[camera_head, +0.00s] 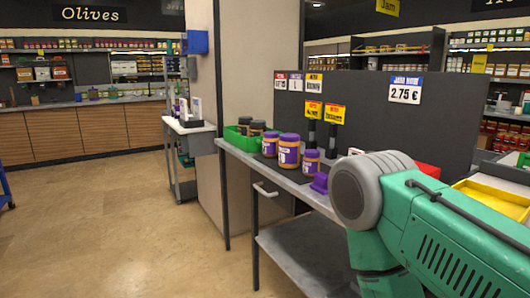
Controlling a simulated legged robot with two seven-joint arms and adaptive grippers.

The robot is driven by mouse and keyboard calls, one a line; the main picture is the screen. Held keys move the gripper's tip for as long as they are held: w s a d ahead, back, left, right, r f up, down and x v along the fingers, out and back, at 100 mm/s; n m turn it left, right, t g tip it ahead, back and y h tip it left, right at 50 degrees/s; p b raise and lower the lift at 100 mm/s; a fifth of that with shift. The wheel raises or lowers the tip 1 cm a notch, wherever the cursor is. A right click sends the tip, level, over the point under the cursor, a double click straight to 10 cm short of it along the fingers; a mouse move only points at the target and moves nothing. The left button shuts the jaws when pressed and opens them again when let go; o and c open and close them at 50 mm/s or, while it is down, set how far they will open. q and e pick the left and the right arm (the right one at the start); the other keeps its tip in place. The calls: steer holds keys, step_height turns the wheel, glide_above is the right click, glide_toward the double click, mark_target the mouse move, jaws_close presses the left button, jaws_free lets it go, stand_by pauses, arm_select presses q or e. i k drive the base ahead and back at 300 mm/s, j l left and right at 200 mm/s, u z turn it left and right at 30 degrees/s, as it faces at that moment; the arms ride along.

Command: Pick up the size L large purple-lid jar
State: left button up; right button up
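The largest purple-lid jar (289,152) is in the middle, upright, with an orange-brown body and a purple label. A somewhat smaller purple-lid jar (270,146) stands to its left, and a small purple-lid jar (311,164) to its right. Neither gripper is in view. A green and grey arm link of mine fills the lower right and hides part of the table.
A loose purple piece (320,183) lies right of the jars. A green crate (237,137) with dark-lidded jars is at the table's left end. A dark panel (372,110) with price signs stands behind. A yellow tray (494,199) is at right. A pale partition (262,60) stands behind left; floor at left is clear.

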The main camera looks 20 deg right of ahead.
mark_target(289, 144)
steer(key=i+z, duration=0.1)
steer(key=i, duration=0.85)
steer(key=i+j+z, duration=0.1)
steer(key=i, duration=0.8)
steer(key=j, duration=0.1)
